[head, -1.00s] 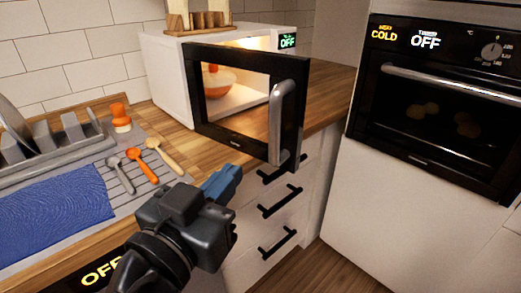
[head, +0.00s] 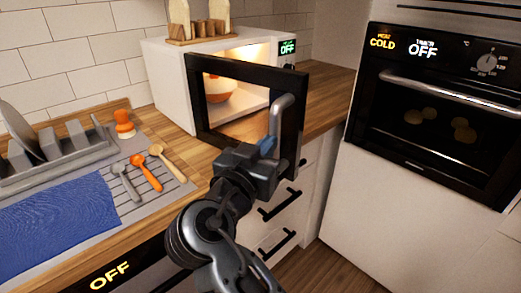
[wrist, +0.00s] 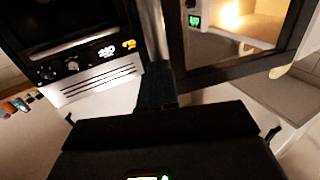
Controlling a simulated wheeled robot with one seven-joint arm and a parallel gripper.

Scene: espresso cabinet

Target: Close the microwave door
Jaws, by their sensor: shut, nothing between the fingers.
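The white microwave (head: 170,85) stands on the wooden counter with its black-framed door (head: 205,135) swung open toward me. The door's grey vertical handle (head: 283,112) is on its right side. Inside the lit cavity is an orange and white bowl (head: 220,88). My gripper (head: 268,147) is in front of the door's lower right, by the handle's lower end. In the wrist view the shut blue fingers (wrist: 156,85) overlap the lower end of the handle (wrist: 153,35); I cannot tell whether they touch. The fingers hold nothing.
Drawers with black handles (head: 280,205) are below the counter. An oven (head: 440,110) stands at right.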

